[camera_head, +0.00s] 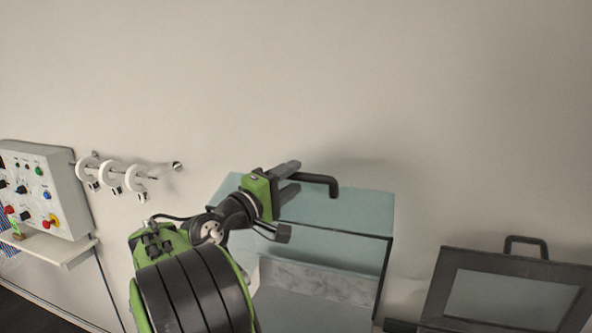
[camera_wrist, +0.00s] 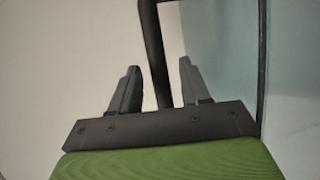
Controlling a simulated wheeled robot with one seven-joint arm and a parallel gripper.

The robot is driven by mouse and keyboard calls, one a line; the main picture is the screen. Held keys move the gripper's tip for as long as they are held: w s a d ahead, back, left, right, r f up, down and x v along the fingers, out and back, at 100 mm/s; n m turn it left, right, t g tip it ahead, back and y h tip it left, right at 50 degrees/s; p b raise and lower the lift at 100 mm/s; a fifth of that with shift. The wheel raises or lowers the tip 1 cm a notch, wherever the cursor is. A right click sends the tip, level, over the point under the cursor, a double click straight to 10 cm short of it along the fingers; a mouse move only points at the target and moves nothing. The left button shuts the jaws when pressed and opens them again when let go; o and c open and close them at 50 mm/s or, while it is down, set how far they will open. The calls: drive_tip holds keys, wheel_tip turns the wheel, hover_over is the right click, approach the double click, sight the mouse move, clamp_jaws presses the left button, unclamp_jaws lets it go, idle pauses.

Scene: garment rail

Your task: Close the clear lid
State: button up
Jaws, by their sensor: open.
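The clear lid (camera_head: 350,216) is a teal see-through panel, standing raised above a pale box (camera_head: 310,308) in the middle of the head view. A black bar handle (camera_head: 333,186) sticks out from its upper part. My gripper (camera_head: 293,179) is at the left end of this handle, with both fingers pointing right. The lid (camera_wrist: 225,60) shows to the right there. My arm hides part of the box and the lid's left side.
A second dark-framed lid (camera_head: 437,288) with its own black handle (camera_head: 526,239) stands at the lower right. A control panel (camera_head: 40,190) with knobs and a short rail (camera_head: 165,168) holding white rings are on the wall at left. The wall above is bare.

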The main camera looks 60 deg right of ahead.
drive_tip(key=shift+x, duration=1.15)
drive_tip(key=shift+a, duration=0.1)
clamp_jaws()
